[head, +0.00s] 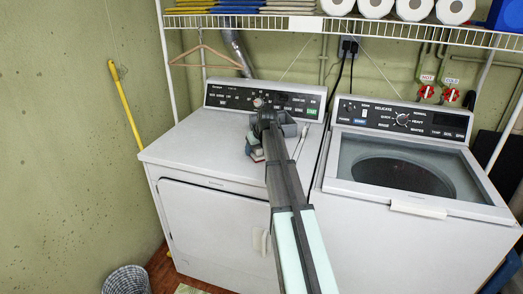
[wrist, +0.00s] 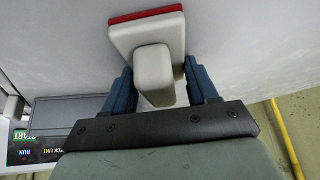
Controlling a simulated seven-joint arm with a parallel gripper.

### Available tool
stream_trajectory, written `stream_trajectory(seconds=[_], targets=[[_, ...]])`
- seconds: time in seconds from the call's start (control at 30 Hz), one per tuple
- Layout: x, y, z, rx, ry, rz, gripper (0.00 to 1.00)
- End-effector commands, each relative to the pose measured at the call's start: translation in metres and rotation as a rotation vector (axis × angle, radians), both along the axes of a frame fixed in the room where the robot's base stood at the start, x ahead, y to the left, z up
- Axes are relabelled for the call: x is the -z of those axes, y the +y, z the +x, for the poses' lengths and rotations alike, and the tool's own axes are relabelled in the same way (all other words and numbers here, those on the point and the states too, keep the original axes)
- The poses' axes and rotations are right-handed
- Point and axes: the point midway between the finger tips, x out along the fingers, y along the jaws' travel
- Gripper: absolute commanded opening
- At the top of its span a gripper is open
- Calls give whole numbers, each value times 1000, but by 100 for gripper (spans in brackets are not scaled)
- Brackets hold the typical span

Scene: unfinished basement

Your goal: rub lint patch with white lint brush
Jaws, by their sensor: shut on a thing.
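My gripper (wrist: 158,82) is shut on the handle of the white lint brush (wrist: 172,36), one blue finger on each side. The brush has a pale, blocky handle and a flat base with a red pad along its far edge. In the head view my gripper (head: 254,148) is over the back part of the left machine's white top (head: 200,143); the brush is mostly hidden there. The red pad faces the white surface in the wrist view; I cannot tell whether it touches. I cannot make out a lint patch in either view.
The left machine's black control panel (head: 230,97) stands just behind my gripper. A grey box-like shape (head: 289,128) shows beside it. An open-topped washer (head: 400,165) is at right. A wire shelf (head: 270,22) with a hanger (head: 205,55) is above. The top's left side is clear.

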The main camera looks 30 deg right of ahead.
Motion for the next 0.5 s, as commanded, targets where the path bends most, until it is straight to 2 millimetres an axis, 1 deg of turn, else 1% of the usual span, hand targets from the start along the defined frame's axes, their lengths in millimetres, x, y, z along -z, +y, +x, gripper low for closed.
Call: stream_trajectory(seconds=[0.2, 0.5], targets=[[0, 15, 15, -3, 0, 1, 29], [-2, 33, 33, -1, 0, 0, 29]])
